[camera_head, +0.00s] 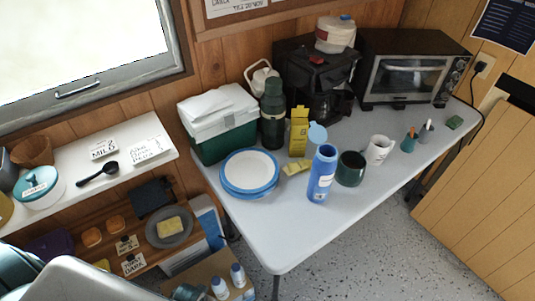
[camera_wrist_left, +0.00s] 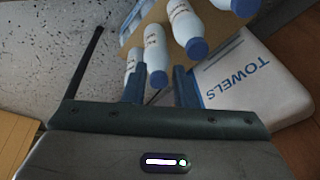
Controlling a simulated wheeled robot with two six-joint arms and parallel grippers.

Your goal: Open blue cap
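A blue container (camera_head: 322,177) with a white label stands upright on the table in the head view. A light blue round cap (camera_head: 317,132) shows just behind its top; I cannot tell whether they are joined. White bottles with blue caps (camera_head: 238,275) stand low at the bottom in the head view. My right gripper is not in view.
The white table (camera_head: 290,235) holds plates (camera_head: 249,170), a dark green mug (camera_head: 350,169), a white mug (camera_head: 379,150), a cooler (camera_head: 222,140) and a toaster oven (camera_head: 410,75). A towels pack (camera_wrist_left: 250,75) lies beside the bottles. The table's front right is clear.

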